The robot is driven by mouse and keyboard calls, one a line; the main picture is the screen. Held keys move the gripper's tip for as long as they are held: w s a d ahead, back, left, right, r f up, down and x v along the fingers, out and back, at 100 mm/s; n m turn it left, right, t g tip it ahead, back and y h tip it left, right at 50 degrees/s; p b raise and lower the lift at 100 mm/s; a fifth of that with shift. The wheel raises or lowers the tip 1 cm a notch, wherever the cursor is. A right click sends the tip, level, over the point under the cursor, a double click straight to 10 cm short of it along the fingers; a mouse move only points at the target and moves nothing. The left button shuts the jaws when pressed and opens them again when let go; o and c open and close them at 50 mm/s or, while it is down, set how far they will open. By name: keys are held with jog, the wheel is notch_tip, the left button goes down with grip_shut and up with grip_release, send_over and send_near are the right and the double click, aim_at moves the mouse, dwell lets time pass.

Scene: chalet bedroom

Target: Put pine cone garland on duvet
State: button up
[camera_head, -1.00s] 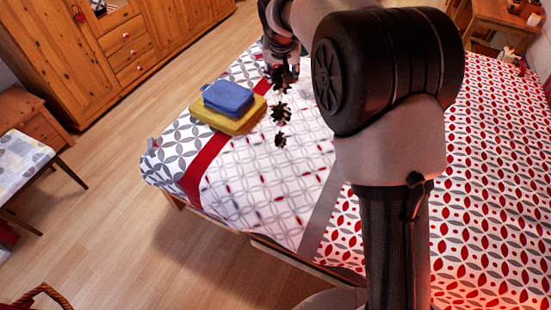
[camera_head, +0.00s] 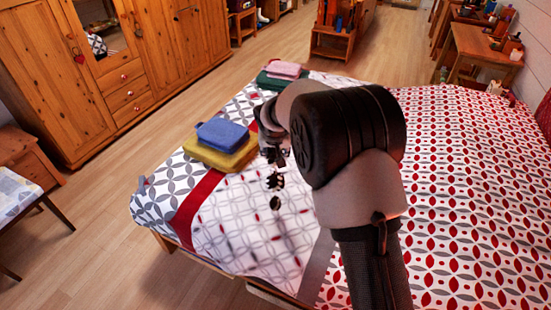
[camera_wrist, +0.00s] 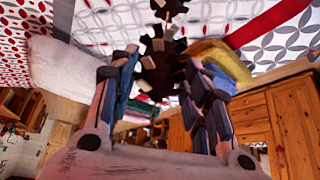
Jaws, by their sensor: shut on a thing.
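The pine cone garland is a string of dark brown cones (camera_head: 275,181) hanging down from my gripper (camera_head: 271,150) in the head view. In the wrist view the dark garland (camera_wrist: 165,78) sits between the fingers of my gripper (camera_wrist: 160,68), which is shut on it. The duvet (camera_head: 235,230) is white with grey rings and red marks, and covers the bed. The garland hangs over it, to the right of the folded towels. Whether its lowest cone touches the duvet I cannot tell. My arm hides part of the bed and the top of the garland.
A blue folded towel (camera_head: 222,133) lies on a yellow one (camera_head: 220,153) at the bed's left side. A pink towel (camera_head: 284,69) on a green one (camera_head: 280,81) lies at the far end. A wooden wardrobe (camera_head: 110,75) stands left. The duvet's right side is clear.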

jog(key=shift+f+b, duration=0.3)
jog(key=shift+f, duration=1.15)
jog(key=shift+f, duration=0.15)
jog(key=o, duration=1.4)
